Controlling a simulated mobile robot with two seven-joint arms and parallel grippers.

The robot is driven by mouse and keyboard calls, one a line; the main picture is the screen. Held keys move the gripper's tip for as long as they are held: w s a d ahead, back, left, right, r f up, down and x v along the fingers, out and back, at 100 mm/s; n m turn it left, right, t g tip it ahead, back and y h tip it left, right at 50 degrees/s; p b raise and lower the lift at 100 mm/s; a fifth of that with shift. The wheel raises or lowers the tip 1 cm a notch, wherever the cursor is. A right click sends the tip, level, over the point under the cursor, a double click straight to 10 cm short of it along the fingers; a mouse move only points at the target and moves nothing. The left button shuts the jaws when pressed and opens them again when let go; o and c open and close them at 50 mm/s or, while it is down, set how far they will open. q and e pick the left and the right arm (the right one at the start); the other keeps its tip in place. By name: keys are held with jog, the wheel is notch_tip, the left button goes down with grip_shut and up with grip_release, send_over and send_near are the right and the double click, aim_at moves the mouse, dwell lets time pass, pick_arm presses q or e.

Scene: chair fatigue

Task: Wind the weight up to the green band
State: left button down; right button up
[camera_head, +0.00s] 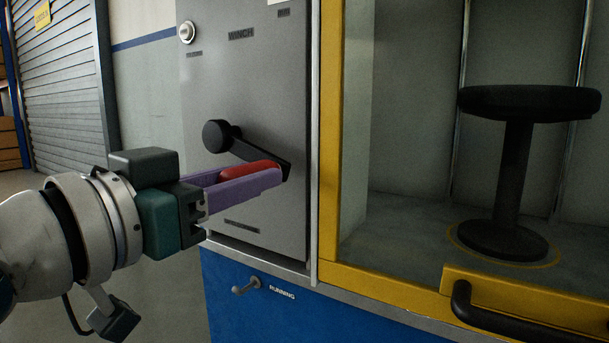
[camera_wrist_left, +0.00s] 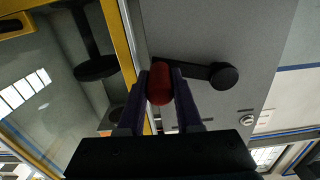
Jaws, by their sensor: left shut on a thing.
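The winch crank has a black arm (camera_head: 261,151) running from a round black hub (camera_head: 217,135) down to the right. Its red handle (camera_head: 249,168) is at the lower right end. My left gripper (camera_head: 272,178) is shut on the red handle, with purple fingers along its sides. In the left wrist view the red handle (camera_wrist_left: 160,84) sits between the two fingers (camera_wrist_left: 160,92), and the black crank arm (camera_wrist_left: 196,71) leads right to the hub. The weight and the green band are not in view. My right gripper is not in view.
A grey winch panel (camera_head: 270,80) stands beside a yellow-framed glass cabinet (camera_head: 331,150) holding a black stool (camera_head: 515,150). A black bar handle (camera_head: 500,325) is at the lower right. A small lever (camera_head: 246,286) labelled RUNNING is on the blue base (camera_head: 230,310). A white knob (camera_head: 187,32) is at upper left.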

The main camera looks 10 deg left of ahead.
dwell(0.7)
pick_arm(q)
jog(key=r+n+p, duration=0.1)
jog(key=p, duration=0.1)
jog(key=r+n+p, duration=0.1)
jog(key=p, duration=0.2)
jog(key=r+n+p, duration=0.1)
jog(key=p, duration=0.2)
jog(key=shift+s+d+r, duration=0.1)
jog(key=shift+d+r, duration=0.15)
jog(key=shift+r+n+p, duration=0.1)
jog(key=shift+n+p, duration=0.3)
jog(key=shift+p, duration=0.05)
jog(key=c, duration=0.6)
grip_release()
